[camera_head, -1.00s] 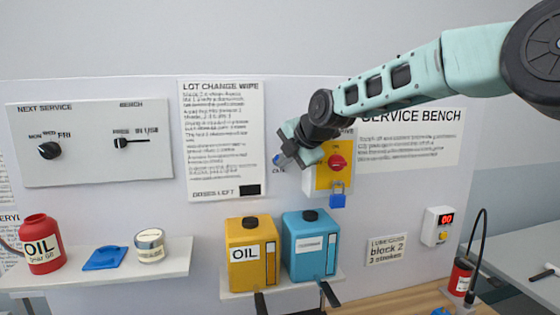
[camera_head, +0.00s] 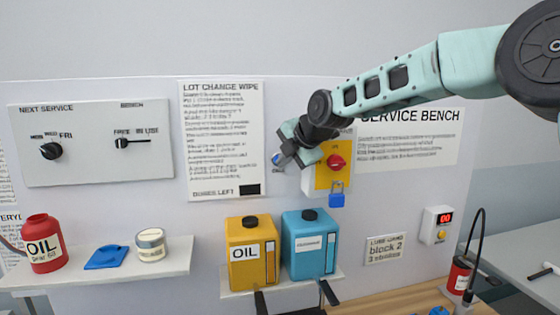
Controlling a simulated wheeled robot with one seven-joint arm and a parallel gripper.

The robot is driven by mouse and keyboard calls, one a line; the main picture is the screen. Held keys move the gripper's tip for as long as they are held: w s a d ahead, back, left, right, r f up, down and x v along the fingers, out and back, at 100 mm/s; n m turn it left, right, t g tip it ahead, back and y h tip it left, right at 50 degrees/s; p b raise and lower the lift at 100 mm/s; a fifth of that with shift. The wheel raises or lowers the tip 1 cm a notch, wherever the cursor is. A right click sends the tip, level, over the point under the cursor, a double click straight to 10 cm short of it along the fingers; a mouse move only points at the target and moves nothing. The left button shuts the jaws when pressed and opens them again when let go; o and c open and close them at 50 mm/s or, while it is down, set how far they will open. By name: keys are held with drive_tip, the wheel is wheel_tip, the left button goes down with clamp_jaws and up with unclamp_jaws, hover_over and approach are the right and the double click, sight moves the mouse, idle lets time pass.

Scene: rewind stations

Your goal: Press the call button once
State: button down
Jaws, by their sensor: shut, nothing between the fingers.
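A small blue spot (camera_head: 276,159), which looks like the call button, shows on the wall panel at the left tip of my gripper. A small blurred label sits just below it. My gripper (camera_head: 284,158) is shut and empty, with its tip at or just in front of the blue spot. I cannot tell whether it touches or presses it. The gripper hides most of the spot's surroundings.
Right of my gripper is a yellow box with a red rotary switch (camera_head: 335,161) and a blue padlock (camera_head: 337,195). Yellow (camera_head: 251,262) and blue (camera_head: 309,262) cans stand on a shelf below. A counter box (camera_head: 437,226) reads 00. The LOT CHANGE WIPE poster (camera_head: 221,140) is left.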

drive_tip(key=shift+d+b, duration=0.1)
drive_tip(key=shift+b, duration=0.5)
drive_tip(key=shift+s, duration=0.2)
drive_tip(key=shift+s+d+b, duration=0.25)
drive_tip(key=shift+s+b, duration=0.65)
drive_tip(key=shift+s, duration=0.35)
drive_tip(key=shift+s+d+b, duration=0.25)
drive_tip(key=shift+s+b, duration=0.6)
drive_tip(key=shift+s, duration=0.35)
drive_tip(key=shift+f, duration=0.1)
